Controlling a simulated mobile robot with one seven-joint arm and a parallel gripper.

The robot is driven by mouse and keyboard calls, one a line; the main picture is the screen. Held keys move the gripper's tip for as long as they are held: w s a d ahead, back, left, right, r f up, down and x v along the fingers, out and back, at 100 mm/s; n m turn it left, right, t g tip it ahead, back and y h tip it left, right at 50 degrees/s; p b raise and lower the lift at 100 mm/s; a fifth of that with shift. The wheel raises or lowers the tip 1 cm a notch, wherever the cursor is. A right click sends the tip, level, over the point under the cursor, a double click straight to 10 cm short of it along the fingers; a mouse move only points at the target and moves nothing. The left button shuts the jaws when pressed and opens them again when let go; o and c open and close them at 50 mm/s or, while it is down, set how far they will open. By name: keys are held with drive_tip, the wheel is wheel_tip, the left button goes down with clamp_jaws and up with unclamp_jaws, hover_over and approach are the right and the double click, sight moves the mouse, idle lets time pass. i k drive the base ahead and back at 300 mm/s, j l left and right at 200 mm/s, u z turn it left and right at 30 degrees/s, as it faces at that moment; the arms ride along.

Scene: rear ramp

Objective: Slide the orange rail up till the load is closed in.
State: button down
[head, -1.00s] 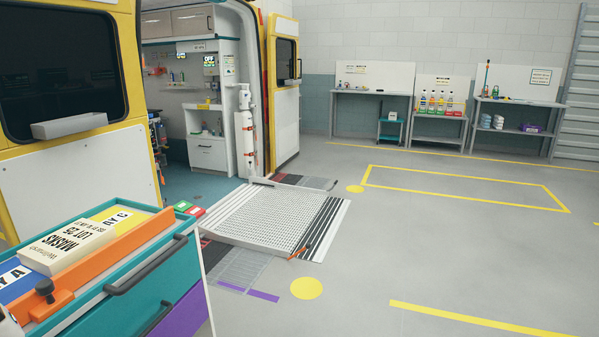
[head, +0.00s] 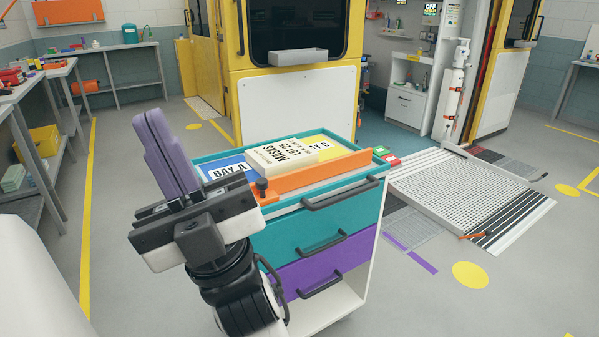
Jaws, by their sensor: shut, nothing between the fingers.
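The orange rail (head: 318,174) runs along the near edge of the teal trolley top (head: 226,157). A black knob (head: 262,184) stands at its left end, beside my gripper's body. The load, a cream box marked MASKS LOT 25 (head: 287,152), lies on the top behind the rail, partly over the yellow area (head: 322,147). A blue area marked BAY A (head: 228,170) lies at its left. My gripper (head: 152,122) is at the left of the trolley, its purple fingers together and empty, pointing up, apart from the rail.
The trolley's teal and purple drawers (head: 318,268) have dark handles. A yellow vehicle (head: 297,100) stands behind, its grey ramp (head: 460,189) lowered at right. Workbenches (head: 42,95) line the left. Floor is open left of the trolley.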

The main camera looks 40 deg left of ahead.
sight(267, 191)
drive_tip(key=k+j, duration=0.1)
drive_tip(key=j, duration=1.3)
drive_tip(key=k, duration=0.05)
